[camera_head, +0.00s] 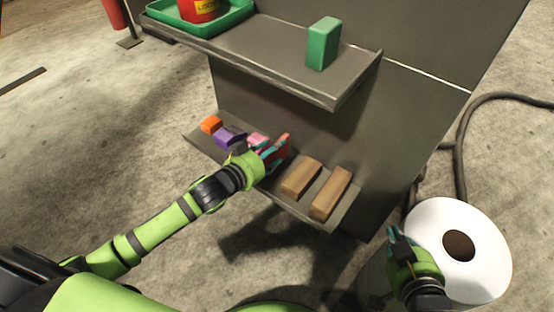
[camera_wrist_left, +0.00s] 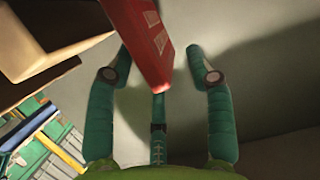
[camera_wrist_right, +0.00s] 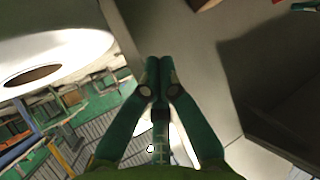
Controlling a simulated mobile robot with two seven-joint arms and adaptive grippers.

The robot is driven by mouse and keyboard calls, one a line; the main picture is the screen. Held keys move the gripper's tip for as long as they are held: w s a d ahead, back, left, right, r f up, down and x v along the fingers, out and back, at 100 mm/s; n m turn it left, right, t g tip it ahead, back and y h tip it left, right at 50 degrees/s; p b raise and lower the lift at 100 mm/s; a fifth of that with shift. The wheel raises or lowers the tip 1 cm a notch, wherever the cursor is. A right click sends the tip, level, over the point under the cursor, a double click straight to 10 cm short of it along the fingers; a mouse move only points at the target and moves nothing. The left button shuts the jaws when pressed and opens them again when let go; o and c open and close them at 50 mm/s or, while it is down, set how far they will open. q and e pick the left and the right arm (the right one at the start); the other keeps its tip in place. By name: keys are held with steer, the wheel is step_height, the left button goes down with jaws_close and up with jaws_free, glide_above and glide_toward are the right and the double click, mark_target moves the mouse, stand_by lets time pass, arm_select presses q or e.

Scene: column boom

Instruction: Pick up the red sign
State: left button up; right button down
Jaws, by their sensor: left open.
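The red sign (camera_head: 283,147) stands over the lower shelf, partly hidden by my left gripper (camera_head: 270,154). In the left wrist view the red sign (camera_wrist_left: 140,35) shows as a red block with pale lettering, reaching down between the spread fingers of my left gripper (camera_wrist_left: 158,62). The fingers are open, with a gap visible on the right side; contact on the left side is unclear. My right gripper (camera_head: 394,240) is beside the white roll, away from the shelf. In the right wrist view its fingertips (camera_wrist_right: 160,75) meet with nothing between them.
The lower shelf (camera_head: 345,215) also holds two brown blocks (camera_head: 301,177), an orange block (camera_head: 211,125), a purple block (camera_head: 230,137) and a pink item (camera_head: 257,139). The upper shelf (camera_head: 285,60) overhangs it, carrying a green block (camera_head: 323,43) and green tray (camera_head: 225,25). A white roll (camera_head: 485,225) stands right.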

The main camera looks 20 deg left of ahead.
mark_target(279, 165)
arm_select(q)
steer(key=b+x, duration=0.1)
steer(key=x, duration=0.1)
steer(key=shift+w+d+f, duration=0.15)
steer(key=shift+w+f, duration=0.1)
steer(key=shift+w, duration=0.05)
steer(key=shift+w+d, duration=0.1)
steer(key=shift+w, duration=0.1)
jaws_close()
arm_select(e)
step_height(279, 165, up, 7)
steer(key=w+a+t+y, duration=0.2)
steer(key=t, duration=0.2)
steer(key=shift+w+a+n, duration=0.2)
steer(key=shift+a+n, duration=0.1)
